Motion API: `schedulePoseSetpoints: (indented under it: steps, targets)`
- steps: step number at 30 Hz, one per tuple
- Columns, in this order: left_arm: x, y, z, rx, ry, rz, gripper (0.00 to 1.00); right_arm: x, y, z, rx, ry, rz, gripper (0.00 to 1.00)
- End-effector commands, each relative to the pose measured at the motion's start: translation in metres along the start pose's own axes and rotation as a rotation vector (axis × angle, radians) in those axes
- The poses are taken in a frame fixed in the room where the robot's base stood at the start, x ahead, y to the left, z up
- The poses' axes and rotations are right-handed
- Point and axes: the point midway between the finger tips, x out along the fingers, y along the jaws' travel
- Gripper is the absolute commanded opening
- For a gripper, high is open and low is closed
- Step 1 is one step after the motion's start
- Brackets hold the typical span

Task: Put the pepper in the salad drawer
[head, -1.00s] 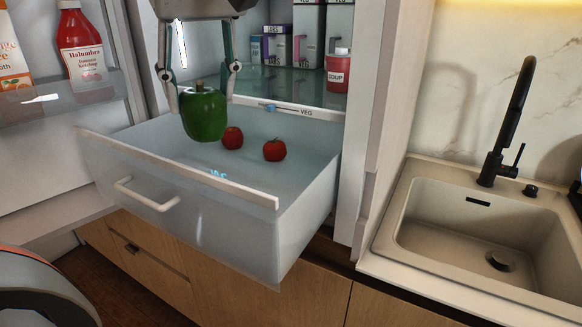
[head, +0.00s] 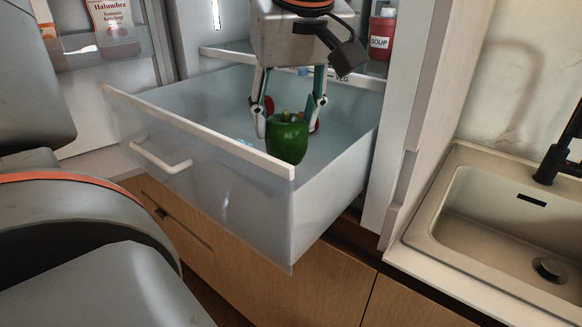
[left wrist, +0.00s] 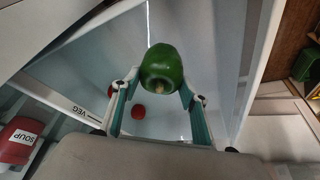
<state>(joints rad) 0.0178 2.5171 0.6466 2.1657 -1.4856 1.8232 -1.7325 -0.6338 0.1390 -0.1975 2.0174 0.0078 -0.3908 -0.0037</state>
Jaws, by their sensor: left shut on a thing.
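The green pepper (head: 287,142) is held between the two fingers of my left gripper (head: 287,128), stem upward. It shows near the front right corner of the open, clear salad drawer (head: 335,195). I cannot tell how far it is above the drawer floor. In the left wrist view the pepper (left wrist: 162,66) sits between the fingertips, with the drawer below it. Two red tomatoes (left wrist: 138,112) lie in the drawer; in the head view they are mostly hidden behind the fingers. My right gripper is not in view.
The drawer's front wall has a white rim (head: 200,128) and a handle (head: 160,158). A fridge shelf with a red soup container (head: 382,36) is behind. The sink (head: 510,225) is right. The drawer's left part is clear.

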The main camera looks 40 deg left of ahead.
Motion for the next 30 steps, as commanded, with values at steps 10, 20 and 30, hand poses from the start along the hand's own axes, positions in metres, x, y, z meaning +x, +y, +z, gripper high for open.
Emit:
schedulePoseSetpoints:
  steps: [10,20,30]
  targets:
    - [0.037,0.000,0.015,0.001,0.000,0.000,0.22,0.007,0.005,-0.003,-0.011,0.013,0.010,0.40]
    - [0.073,0.000,0.030,0.001,-0.001,-0.001,0.22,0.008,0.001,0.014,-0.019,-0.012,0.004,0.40]
    - [0.074,0.000,0.031,0.000,0.001,0.001,0.22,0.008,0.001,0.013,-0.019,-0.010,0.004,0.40]
